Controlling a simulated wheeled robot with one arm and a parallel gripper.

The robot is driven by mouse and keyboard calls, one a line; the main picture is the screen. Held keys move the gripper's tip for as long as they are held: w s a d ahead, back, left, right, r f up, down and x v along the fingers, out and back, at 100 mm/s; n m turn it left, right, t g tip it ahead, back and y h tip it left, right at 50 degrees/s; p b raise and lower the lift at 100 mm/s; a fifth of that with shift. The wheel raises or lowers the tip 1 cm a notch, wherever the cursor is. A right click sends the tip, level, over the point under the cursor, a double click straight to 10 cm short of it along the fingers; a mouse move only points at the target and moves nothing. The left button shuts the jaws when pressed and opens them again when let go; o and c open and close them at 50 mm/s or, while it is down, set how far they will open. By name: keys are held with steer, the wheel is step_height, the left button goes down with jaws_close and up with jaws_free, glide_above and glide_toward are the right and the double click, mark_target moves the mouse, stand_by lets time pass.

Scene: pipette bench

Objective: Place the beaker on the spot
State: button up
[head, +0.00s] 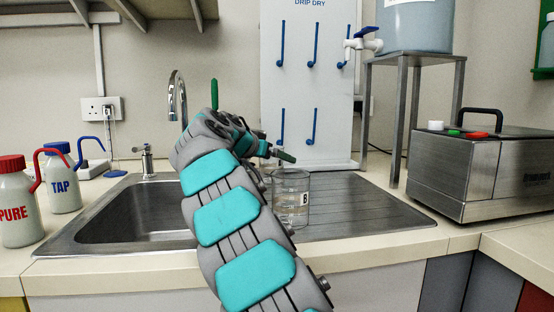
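A clear glass beaker (291,204) marked "B" stands upright on the ridged steel drainboard (365,205), right of the sink basin. It seems to hold a little clear liquid. Some more glass shows at its left, partly hidden by my arm; I cannot tell whether it is a second beaker. My gripper (249,125) is above and to the left of the beaker, with its green-tipped fingers spread apart and nothing visible between them. One fingertip is just above the beaker's rim in the picture; I see no contact. No marked spot is visible.
The sink basin (120,215) and tap (178,95) are at left, beside bottles marked PURE (15,210) and TAP (61,186). A drying board (305,80) stands behind. A metal stand (399,115) holds a water tank, and a steel water bath (480,175) sits right. The right drainboard is clear.

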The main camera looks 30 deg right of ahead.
steer(key=b+v, duration=0.1)
steer(key=v, duration=1)
stand_by(0.6)
